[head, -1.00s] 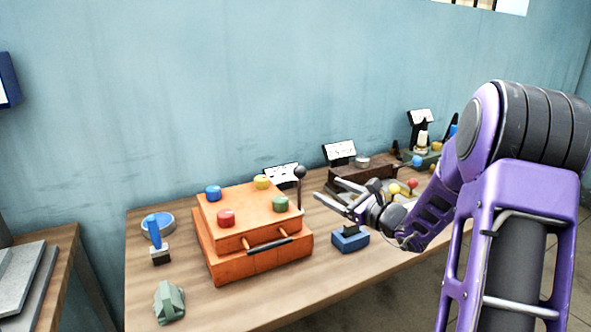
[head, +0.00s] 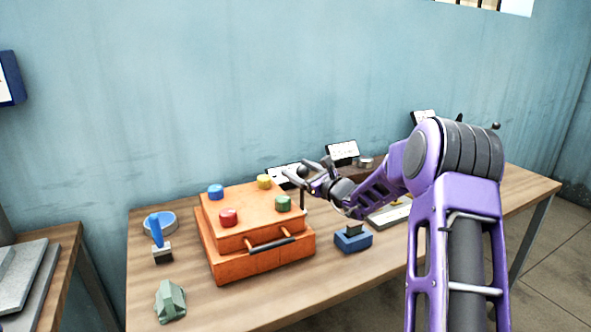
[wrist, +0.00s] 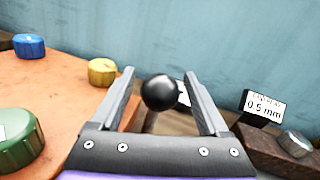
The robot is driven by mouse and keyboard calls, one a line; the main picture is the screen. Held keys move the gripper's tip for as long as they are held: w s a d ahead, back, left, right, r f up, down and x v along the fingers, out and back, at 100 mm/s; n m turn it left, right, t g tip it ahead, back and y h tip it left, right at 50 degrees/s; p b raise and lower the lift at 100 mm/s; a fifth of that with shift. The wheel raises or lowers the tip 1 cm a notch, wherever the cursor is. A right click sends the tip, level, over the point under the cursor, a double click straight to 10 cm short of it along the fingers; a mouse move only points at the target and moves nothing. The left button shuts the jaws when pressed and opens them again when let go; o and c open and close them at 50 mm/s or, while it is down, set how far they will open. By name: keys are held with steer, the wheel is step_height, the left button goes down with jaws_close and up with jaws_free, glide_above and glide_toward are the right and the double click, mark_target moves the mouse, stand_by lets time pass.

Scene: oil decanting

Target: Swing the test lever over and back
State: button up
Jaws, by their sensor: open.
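The test lever is a thin upright rod with a black ball knob (head: 302,171), at the right back side of the orange box (head: 255,262). In the wrist view the black knob (wrist: 159,92) sits between my open fingers, with its rod running down below it. My gripper (head: 296,172) is open around the knob, and it also shows in the wrist view (wrist: 162,95). A gap shows on both sides of the knob, so the fingers do not appear to touch it.
The box top carries blue (head: 216,191), yellow (head: 264,181), red (head: 228,217) and green (head: 283,203) knobs. A dark block with a 0.5 mm sign (wrist: 264,106) stands to the right. A blue block (head: 353,239) lies in front. The table's front right is clear.

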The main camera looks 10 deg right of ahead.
steer(key=shift+x, duration=0.85)
jaws_close()
stand_by(0.8)
